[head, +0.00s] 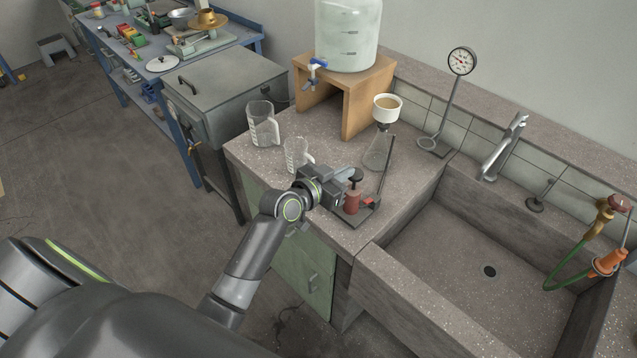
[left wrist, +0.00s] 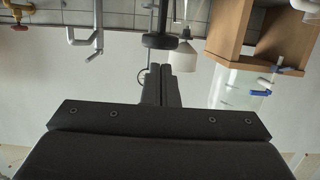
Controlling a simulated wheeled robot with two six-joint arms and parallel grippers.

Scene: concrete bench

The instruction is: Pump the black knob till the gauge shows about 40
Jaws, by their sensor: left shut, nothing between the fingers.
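The pump has a red body (head: 352,200) on a dark base plate at the bench's front corner, with a black knob (head: 355,174) on top. My left gripper (head: 350,177) is at the knob's height, right beside it. In the left wrist view, which is upside down, the fingertips (left wrist: 165,68) are shut together and empty. The knob (left wrist: 160,41) shows just past them, on its stem; I cannot tell whether they touch. The round white gauge (head: 461,61) stands on a thin post behind; its needle is too small to read. My right gripper is not in view.
Two clear jugs (head: 263,125) (head: 297,154) stand left of the pump. A flask with a white funnel (head: 387,108) stands close behind it, by a wooden stand (head: 370,94) bearing a water tank (head: 347,35). The stone sink (head: 450,262) lies to the right.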

